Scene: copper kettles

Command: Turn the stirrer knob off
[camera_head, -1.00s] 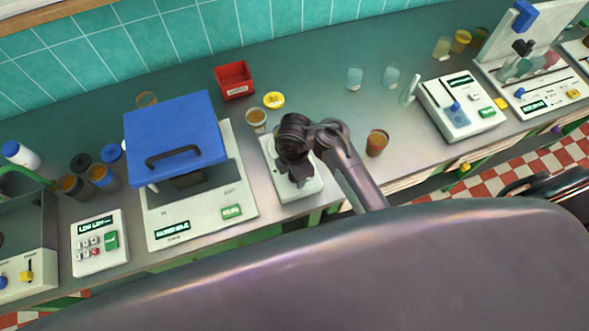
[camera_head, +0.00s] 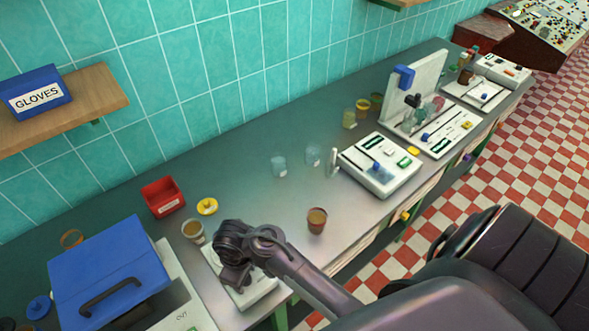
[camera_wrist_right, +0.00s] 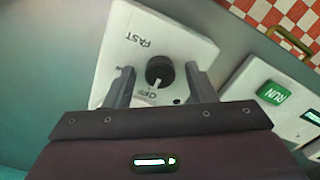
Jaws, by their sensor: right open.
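The stirrer is a small white box (camera_head: 255,293) on the bench in the head view, partly covered by my right gripper (camera_head: 236,278). In the right wrist view its white panel (camera_wrist_right: 185,42) carries a round black knob (camera_wrist_right: 159,66) with a light pointer. The pointer is on the lower side of the knob, by letters that look like OFF. FAST is printed at the upper left; another label is partly hidden by a finger. My right gripper (camera_wrist_right: 159,72) is open, its fingers on either side of the knob; I cannot tell whether they touch it. My left gripper is not in view.
A blue-lidded device (camera_head: 112,270) stands left of the stirrer. A small cup (camera_head: 193,231), a yellow lid (camera_head: 207,206) and a red bin (camera_head: 162,197) are behind it. A brown cup (camera_head: 317,220) stands to the right. A green RUN button (camera_wrist_right: 272,93) is on a neighbouring device.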

